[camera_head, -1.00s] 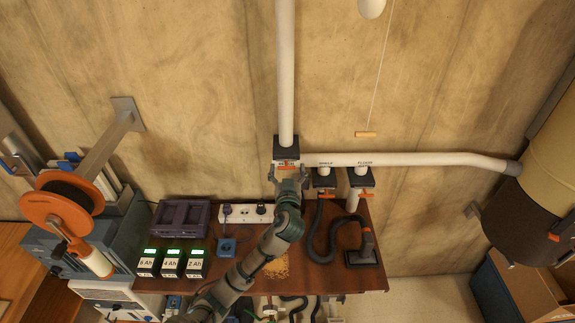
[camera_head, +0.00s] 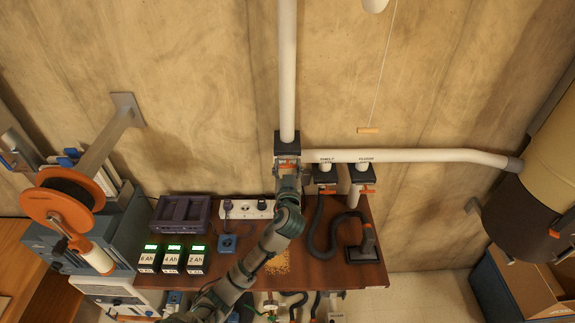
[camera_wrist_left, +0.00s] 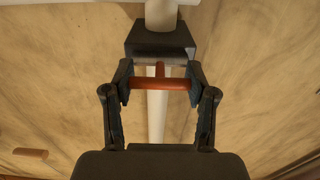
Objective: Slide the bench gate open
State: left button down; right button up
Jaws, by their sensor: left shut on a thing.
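The gate held by my left gripper (camera_head: 288,171) is a black block (camera_head: 288,143) at the foot of the vertical white pipe, above the back of the bench. Its orange T-shaped handle (camera_wrist_left: 160,84) lies crosswise between my two fingers in the left wrist view, and the gripper is shut on it. The handle's stem reaches to the black gate body (camera_wrist_left: 160,42). Two similar gates with orange handles, a middle one (camera_head: 325,175) and a right one (camera_head: 363,175), stand to the right. I cannot read the held gate's label. My right gripper is out of view.
A white horizontal pipe (camera_head: 430,156) runs right from the gates. The brown bench (camera_head: 300,270) holds a dark hose with a floor nozzle (camera_head: 362,250), a power strip (camera_head: 248,209) and several batteries (camera_head: 173,258). An orange spool (camera_head: 62,208) is at left.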

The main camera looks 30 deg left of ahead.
pick_arm(q)
jog(key=v, duration=0.4)
jog(key=shift+s+d+r, duration=0.1)
jog(key=shift+s, duration=0.1)
jog(key=shift+s+d, duration=0.2)
jog(key=shift+d, duration=0.1)
jog(key=shift+a, duration=0.3)
jog(key=shift+c, duration=1.6)
grip_release()
jog(key=shift+d, duration=0.15)
send_near(288, 167)
jog(key=v, duration=0.6)
jog(key=shift+d, duration=0.25)
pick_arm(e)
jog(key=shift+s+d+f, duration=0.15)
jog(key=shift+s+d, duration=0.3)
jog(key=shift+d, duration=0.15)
